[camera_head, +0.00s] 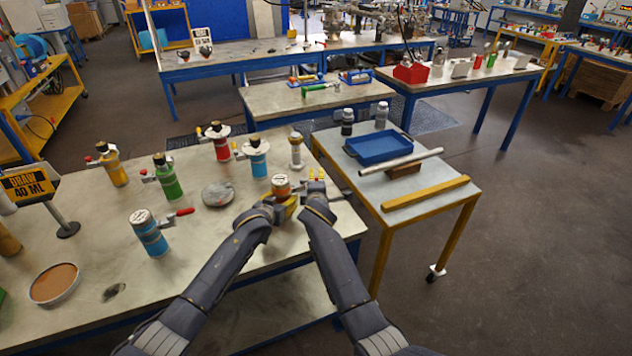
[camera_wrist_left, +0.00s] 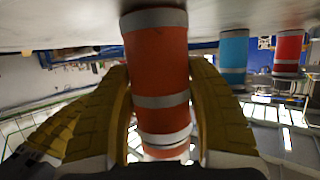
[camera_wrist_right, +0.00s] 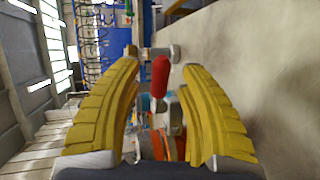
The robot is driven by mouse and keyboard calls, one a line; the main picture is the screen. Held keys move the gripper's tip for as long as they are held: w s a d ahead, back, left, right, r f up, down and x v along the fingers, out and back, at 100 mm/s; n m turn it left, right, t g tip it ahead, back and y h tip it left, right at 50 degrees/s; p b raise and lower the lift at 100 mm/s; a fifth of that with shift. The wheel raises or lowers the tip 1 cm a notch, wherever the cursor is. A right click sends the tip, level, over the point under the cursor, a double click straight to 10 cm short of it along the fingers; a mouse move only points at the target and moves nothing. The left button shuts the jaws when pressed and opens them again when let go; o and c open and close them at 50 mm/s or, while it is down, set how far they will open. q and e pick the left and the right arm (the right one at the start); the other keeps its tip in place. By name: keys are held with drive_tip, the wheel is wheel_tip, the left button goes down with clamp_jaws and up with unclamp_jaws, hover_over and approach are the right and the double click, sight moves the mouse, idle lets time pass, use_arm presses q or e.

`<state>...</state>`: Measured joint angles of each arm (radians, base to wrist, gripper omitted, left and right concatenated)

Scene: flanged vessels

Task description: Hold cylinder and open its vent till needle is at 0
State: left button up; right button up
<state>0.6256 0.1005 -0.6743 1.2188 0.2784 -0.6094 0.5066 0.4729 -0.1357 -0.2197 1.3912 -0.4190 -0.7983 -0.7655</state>
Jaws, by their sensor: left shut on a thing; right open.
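The orange cylinder (camera_head: 282,186) stands on the main table near its right edge. My left gripper (camera_head: 279,203) is shut around its body, with a yellow finger on each side of the cylinder (camera_wrist_left: 160,65) in the left wrist view. The gauge needle cannot be read. My right gripper (camera_head: 318,196) is open just right of the cylinder. In the right wrist view a red lever (camera_wrist_right: 161,77) lies between the open yellow fingers (camera_wrist_right: 160,68), apart from both, with the orange body (camera_wrist_right: 170,148) beyond it.
A light blue cylinder (camera_head: 257,160) and a pale cylinder (camera_head: 296,152) stand close behind. Red (camera_head: 221,146), green (camera_head: 168,180), yellow (camera_head: 112,168) and blue (camera_head: 150,238) cylinders stand further left. A side table with a blue tray (camera_head: 378,150) and metal bar (camera_head: 400,161) is at right.

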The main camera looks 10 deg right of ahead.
drive_tip(key=d+v, duration=0.1)
drive_tip(key=v, duration=0.5)
drive_tip(key=shift+s+a, duration=0.45)
drive_tip(key=shift+a, duration=0.1)
drive_tip(key=s+d+n+y, duration=0.2)
drive_tip(key=d+n+y, duration=0.15)
drive_tip(key=d, duration=0.35)
drive_tip(key=w+a+y, duration=0.1)
drive_tip(key=w+a, duration=0.1)
drive_tip(key=w, duration=0.1)
drive_tip(key=w+a+f, duration=0.1)
drive_tip(key=w+a, duration=0.1)
drive_tip(key=w, duration=0.1)
drive_tip(key=w+a+f+y, duration=0.1)
drive_tip(key=w+a, duration=0.1)
drive_tip(key=w, duration=0.1)
drive_tip(key=shift+w+y, duration=0.2)
drive_tip(key=shift+y, duration=0.15)
idle(0.4)
